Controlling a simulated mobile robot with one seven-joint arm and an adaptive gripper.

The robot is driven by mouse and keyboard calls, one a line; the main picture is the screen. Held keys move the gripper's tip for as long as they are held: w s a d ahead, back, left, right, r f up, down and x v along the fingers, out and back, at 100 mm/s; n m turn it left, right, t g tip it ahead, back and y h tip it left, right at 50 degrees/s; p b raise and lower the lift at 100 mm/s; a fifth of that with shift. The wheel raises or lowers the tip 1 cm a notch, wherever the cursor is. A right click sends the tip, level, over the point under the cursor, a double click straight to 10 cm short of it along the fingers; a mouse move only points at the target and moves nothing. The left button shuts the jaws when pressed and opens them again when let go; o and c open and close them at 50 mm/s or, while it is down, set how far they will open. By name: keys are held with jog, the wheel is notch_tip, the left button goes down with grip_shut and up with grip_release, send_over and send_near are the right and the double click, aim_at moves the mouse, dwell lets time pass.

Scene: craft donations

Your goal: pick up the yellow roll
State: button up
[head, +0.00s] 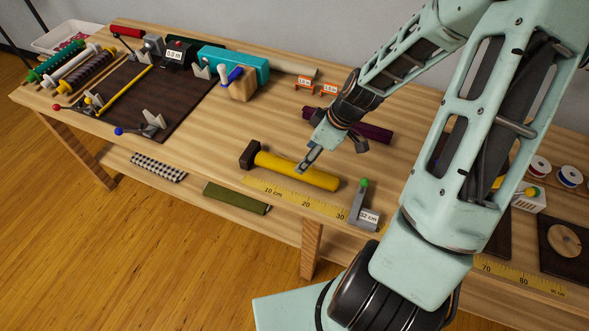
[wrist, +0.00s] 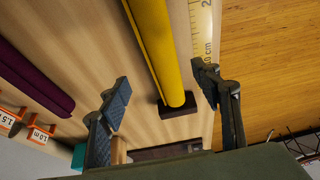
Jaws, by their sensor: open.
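The yellow roll (head: 295,171) lies on the wooden table, along the yellow ruler near the front edge. Its left end touches a dark brown block (head: 249,155). In the wrist view the yellow roll (wrist: 158,50) runs down from the top to the dark block (wrist: 178,107), between the sides of my open jaws. My gripper (head: 330,162) is above the roll's far side in the head view, and its fingers are spread and empty. In the wrist view both fingertips of my gripper (wrist: 165,78) show, apart from each other. I cannot tell the exact height above the roll.
A purple roll (head: 347,125) lies behind my gripper. A grey stop with a green knob (head: 361,203) stands by the yellow roll's right end. The ruler (head: 290,198) lines the front edge. Orange tags (head: 304,84) stand at the back. Rolls (head: 158,167) lie on the lower shelf.

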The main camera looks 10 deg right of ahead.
jog(key=shift+s+p+x, duration=0.15)
jog(key=shift+p+x, duration=0.05)
jog(key=shift+x, duration=1.6)
jog(key=shift+s+p+x, duration=0.15)
jog(key=shift+x, duration=1.7)
jog(key=c, duration=1.5)
